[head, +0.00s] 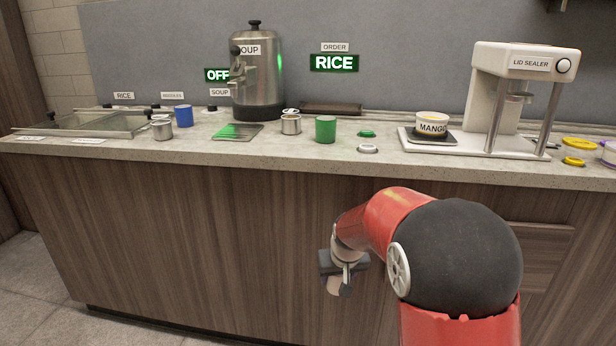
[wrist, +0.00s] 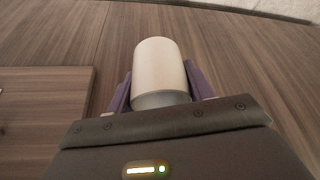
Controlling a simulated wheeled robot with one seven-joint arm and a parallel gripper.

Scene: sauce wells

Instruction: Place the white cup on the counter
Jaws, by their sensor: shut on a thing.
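My gripper (head: 342,284) is low in front of the cabinet face, below the counter top. In the wrist view it (wrist: 160,95) is shut on a plain white cup (wrist: 160,68), with a purple-grey finger on each side of it. In the head view the held cup is mostly hidden by the gripper and arm. The counter (head: 250,152) is a pale speckled top running across the head view, above and beyond the gripper. The cup is apart from it.
A blue cup (head: 184,116), a green cup (head: 325,129) and metal cups (head: 291,124) stand on the counter. A soup urn (head: 256,80) stands behind. The lid sealer (head: 520,85) with a mango cup (head: 431,124) is at right. Free counter shows near the front edge.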

